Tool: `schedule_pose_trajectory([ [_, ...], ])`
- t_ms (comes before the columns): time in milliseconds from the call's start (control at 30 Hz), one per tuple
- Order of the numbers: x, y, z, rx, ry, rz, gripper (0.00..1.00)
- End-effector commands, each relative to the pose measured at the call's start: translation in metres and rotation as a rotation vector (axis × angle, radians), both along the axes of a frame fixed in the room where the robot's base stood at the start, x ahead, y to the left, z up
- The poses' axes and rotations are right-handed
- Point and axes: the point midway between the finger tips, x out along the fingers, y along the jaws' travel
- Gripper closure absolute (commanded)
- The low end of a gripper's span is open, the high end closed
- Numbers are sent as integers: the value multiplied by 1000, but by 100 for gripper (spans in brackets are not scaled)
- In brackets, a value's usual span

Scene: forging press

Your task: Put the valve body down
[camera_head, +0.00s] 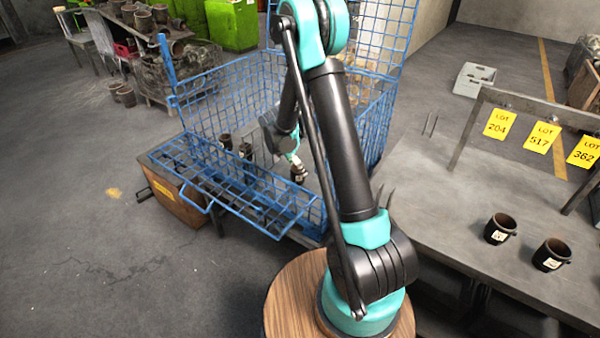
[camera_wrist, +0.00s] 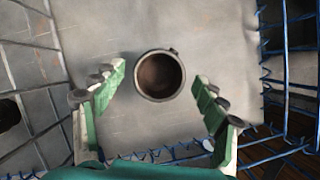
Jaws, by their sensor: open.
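In the wrist view a dark, round, hollow valve body (camera_wrist: 147,94) with a small lug on its rim stands on a grey sheet (camera_wrist: 205,35). Its open mouth faces the camera. My gripper (camera_wrist: 161,76) is open, with one green-and-white finger on each side of the body and a visible gap at both sides. In the head view my gripper (camera_head: 297,163) is low inside the blue wire cage (camera_head: 215,105). The part at its tip is small and dark there, and its contact with the cage floor is hard to make out.
Two dark cup-shaped parts (camera_head: 246,151) stand in the cage left of my gripper. Two labelled ones (camera_head: 500,228) stand on the grey table (camera_head: 440,205) at right, below yellow lot tags (camera_head: 541,137). The cage's front panel (camera_head: 245,190) is folded outward; mesh walls rise behind.

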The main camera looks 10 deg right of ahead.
Motion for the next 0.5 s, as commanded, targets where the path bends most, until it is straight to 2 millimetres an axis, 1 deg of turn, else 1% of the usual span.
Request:
schedule_pose_trajectory([
  [33,-2,4,10,0,0,1,28],
  [200,-6,14,36,0,-1,1,28],
  [333,-8,19,49,0,0,0,28],
  [500,-9,21,56,0,-1,0,28],
])
